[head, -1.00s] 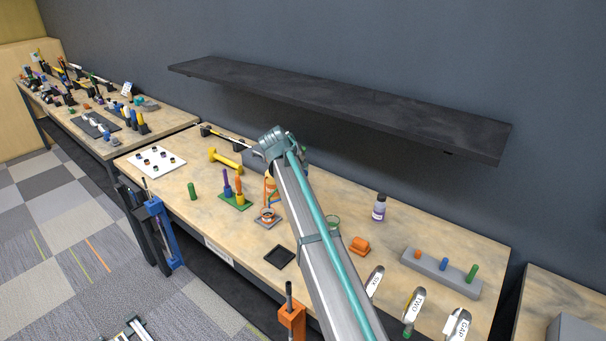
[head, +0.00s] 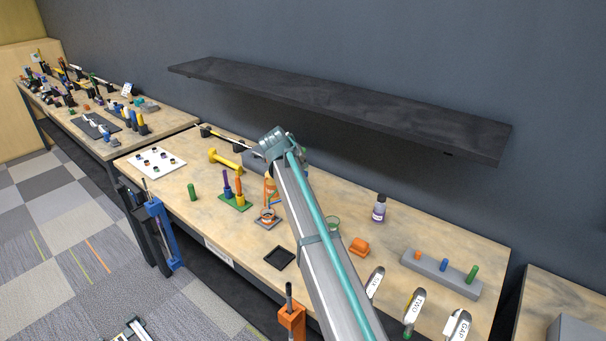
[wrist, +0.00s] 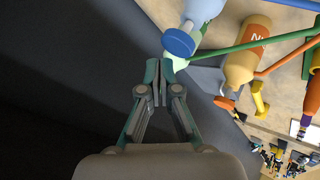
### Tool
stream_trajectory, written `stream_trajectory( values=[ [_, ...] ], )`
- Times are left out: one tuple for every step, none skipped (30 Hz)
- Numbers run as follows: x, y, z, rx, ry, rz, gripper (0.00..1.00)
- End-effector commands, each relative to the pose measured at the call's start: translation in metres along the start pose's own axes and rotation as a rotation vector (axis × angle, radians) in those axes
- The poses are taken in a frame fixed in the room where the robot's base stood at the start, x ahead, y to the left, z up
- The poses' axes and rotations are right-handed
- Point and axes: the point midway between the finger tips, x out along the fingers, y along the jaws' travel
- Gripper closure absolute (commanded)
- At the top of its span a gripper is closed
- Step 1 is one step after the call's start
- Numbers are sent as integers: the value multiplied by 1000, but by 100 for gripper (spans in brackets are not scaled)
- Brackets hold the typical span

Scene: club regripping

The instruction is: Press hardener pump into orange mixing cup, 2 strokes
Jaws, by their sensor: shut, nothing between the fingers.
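My gripper (wrist: 157,84) is shut and empty in the wrist view. Its fingertips are just left of and below a round blue cap (wrist: 179,42) on a pale blue-white bottle (wrist: 202,10); I cannot tell whether they touch it. A tan bottle (wrist: 247,48) with an orange label, only partly readable, is to the right. I cannot tell for sure which bottle is the hardener.
A dark shelf (head: 340,105) hangs above the bench. A green block with upright grips (head: 235,201) and a yellow dumbbell-shaped tool (head: 225,160) are left of the cup.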

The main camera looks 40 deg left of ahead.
Motion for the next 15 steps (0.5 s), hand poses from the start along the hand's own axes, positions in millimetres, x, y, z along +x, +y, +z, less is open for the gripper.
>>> stream_trajectory(
  values=[
    [0,0,0,0,0,0,100],
    [0,0,0,0,0,0,100],
    [0,0,0,0,0,0,100],
    [0,0,0,0,0,0,100],
    [1,0,0,0,0,0,100],
    [1,-1,1,0,0,0,100],
    [2,-1,1,0,0,0,100],
    [2,-2,2,0,0,0,100],
    [4,-3,3,0,0,0,100],
    [4,-3,3,0,0,0,100],
    [5,-4,4,0,0,0,100],
    [6,-4,4,0,0,0,100],
    [6,-4,4,0,0,0,100],
    [6,-4,5,0,0,0,100],
    [6,-5,5,0,0,0,100]
  ],
)
